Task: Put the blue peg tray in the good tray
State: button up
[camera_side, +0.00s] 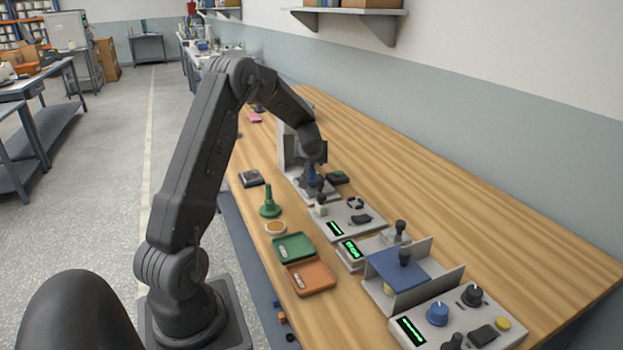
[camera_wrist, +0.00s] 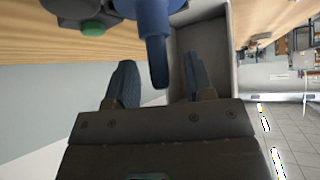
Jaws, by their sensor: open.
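The blue peg tray (camera_wrist: 155,40) shows in the wrist view as a blue upright on a wider blue base. Its narrow end lies between my two fingers, with a visible gap to each. My gripper (camera_wrist: 159,64) is open around it. In the side view my gripper (camera_side: 313,163) points down over a grey stand, and the blue peg tray (camera_side: 312,179) shows just below it, partly hidden. A green tray (camera_side: 294,247) with a pale label lies near the table's front edge, seemingly the good tray. An orange tray (camera_side: 311,277) lies beside it. Both look empty.
A grey stand with an upright wall (camera_side: 289,150) rises beside my gripper. Control boxes and a blue-topped fixture (camera_side: 397,267) fill the near right. The table towards the wall is clear.

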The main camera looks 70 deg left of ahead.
jog(key=shift+f, duration=0.1)
grip_shut()
dwell(0.4)
